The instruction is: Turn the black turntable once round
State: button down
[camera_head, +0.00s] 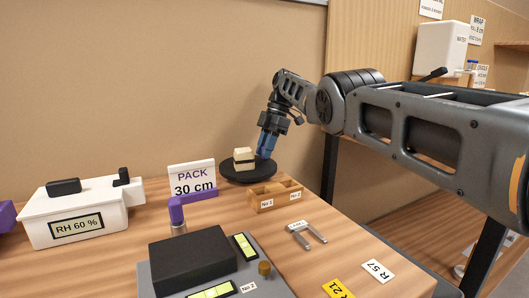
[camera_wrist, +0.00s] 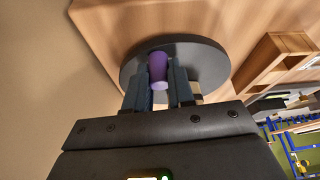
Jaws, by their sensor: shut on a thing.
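The black turntable (camera_head: 262,174) is a round disc on the wooden bench, near the back wall. It also shows in the wrist view (camera_wrist: 211,64). A cream block (camera_head: 243,155) with a dark band stands on it, left of my gripper in the head view. My gripper (camera_head: 265,153) points down over the right part of the disc. In the wrist view its two fingers (camera_wrist: 159,78) are shut on a purple peg (camera_wrist: 158,66) at the turntable. The peg is hidden by the fingers in the head view.
A wooden rack (camera_head: 275,199) with numbered slots stands close in front of the turntable. A "PACK 30 cm" sign (camera_head: 192,178) is to its left. A white humidity box (camera_head: 75,212) and a black block (camera_head: 192,260) stand farther left and nearer. A grey two-pronged tool (camera_head: 306,234) lies front right.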

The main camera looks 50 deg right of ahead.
dwell(0.5)
jog(key=c, duration=1)
grip_release()
jog(key=shift+o, duration=0.2)
